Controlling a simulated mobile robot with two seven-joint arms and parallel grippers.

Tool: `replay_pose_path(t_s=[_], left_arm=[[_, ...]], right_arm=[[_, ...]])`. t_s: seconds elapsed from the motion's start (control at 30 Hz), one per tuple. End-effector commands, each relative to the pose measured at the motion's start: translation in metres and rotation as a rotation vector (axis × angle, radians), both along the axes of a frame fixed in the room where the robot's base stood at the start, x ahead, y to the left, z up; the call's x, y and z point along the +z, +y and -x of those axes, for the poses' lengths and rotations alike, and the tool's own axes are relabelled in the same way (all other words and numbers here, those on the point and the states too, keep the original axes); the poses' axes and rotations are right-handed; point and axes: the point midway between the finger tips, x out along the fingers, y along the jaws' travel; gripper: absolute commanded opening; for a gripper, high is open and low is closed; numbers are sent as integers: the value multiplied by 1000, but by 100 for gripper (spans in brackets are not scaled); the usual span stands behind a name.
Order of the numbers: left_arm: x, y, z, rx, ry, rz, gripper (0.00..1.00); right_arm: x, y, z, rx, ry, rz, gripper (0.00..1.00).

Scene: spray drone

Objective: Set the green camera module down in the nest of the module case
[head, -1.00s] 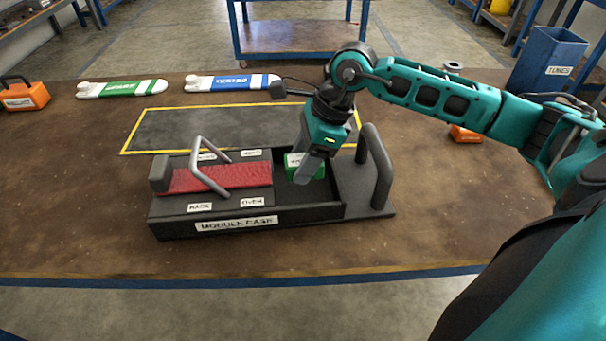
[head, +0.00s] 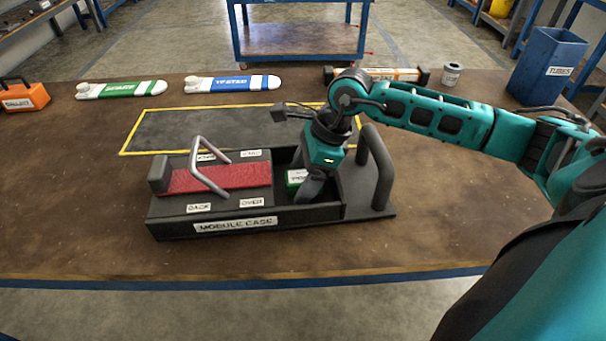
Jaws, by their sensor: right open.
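The module case (head: 165,222) is a dark box on the workbench, with a red padded left part and an open recess, its nest, at the right. The green camera module (head: 293,179) has a white label and sits low in that recess, mostly hidden behind my right gripper. My right gripper (head: 311,188) reaches down into the recess at the module, with its jaws open. The far finger and the module's underside are hidden, so I cannot tell whether the module rests on the floor. My left gripper is not in view.
A grey bar handle (head: 208,168) rises over the red part, and a thick black handle (head: 378,168) stands right of the recess. A yellow-bordered mat (head: 200,128) lies behind, bare. Green (head: 120,89) and blue (head: 232,83) striped white pieces lie farther back.

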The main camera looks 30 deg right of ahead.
Motion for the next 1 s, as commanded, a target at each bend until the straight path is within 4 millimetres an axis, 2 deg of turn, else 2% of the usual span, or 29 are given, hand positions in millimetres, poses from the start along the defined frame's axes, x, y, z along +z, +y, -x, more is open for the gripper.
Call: replay_pose_path(t_s=[0.27,0.37,0.7,0.83,1.0], left_arm=[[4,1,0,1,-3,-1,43],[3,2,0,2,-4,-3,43],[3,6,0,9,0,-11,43],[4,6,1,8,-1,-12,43],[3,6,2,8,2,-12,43]], right_arm=[[6,-1,0,0,-1,0,77],[19,-7,2,-1,-3,4,77],[86,-32,14,-2,-4,3,77],[103,-37,18,-1,-2,2,77],[113,-41,20,0,0,1,77]])
